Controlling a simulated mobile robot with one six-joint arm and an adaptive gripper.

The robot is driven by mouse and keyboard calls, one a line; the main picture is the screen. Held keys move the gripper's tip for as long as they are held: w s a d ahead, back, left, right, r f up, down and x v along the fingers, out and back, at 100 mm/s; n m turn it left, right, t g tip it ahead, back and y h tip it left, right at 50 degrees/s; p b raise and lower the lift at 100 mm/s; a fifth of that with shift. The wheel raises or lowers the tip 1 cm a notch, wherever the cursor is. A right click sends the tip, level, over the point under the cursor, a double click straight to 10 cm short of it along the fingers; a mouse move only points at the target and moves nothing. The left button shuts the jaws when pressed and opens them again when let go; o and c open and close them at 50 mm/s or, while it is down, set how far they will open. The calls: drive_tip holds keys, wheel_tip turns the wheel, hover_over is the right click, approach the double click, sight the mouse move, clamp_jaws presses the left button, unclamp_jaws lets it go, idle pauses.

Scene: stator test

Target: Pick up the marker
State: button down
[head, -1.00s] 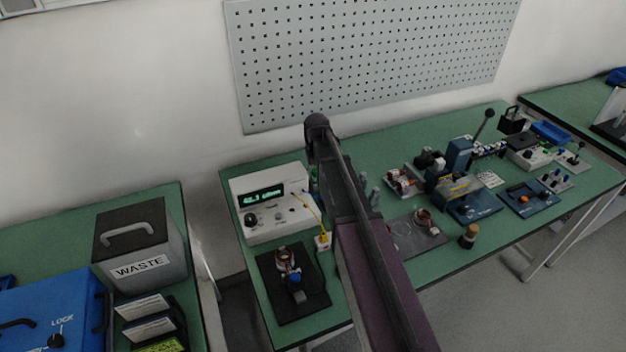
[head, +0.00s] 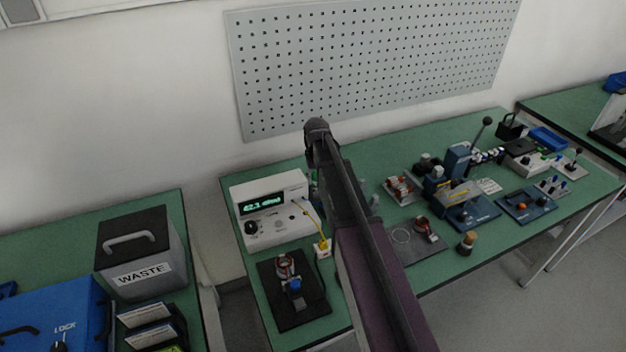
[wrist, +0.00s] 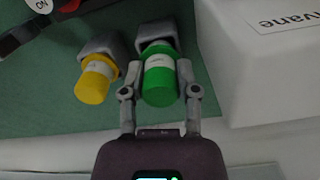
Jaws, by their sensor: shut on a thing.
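In the wrist view, a green marker-like cylinder (wrist: 160,86) with a pale label band sits in a grey holder (wrist: 158,34). My gripper (wrist: 161,70) has one finger on each side of it and is shut on it. A similar yellow cylinder (wrist: 93,82) sits in its own grey holder (wrist: 103,46) just to the left, apart from my fingers.
A white box (wrist: 270,65) stands close on the right in the wrist view. In the head view, a white meter (head: 266,228) and a black mat (head: 310,305) lie left of my arm. Fixtures, including a blue press (head: 457,160), crowd the bench to its right.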

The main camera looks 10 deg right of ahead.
drive_tip(key=shift+r+p, duration=3.95)
drive_tip(key=shift+r, duration=0.3)
drive_tip(key=shift+s, duration=0.1)
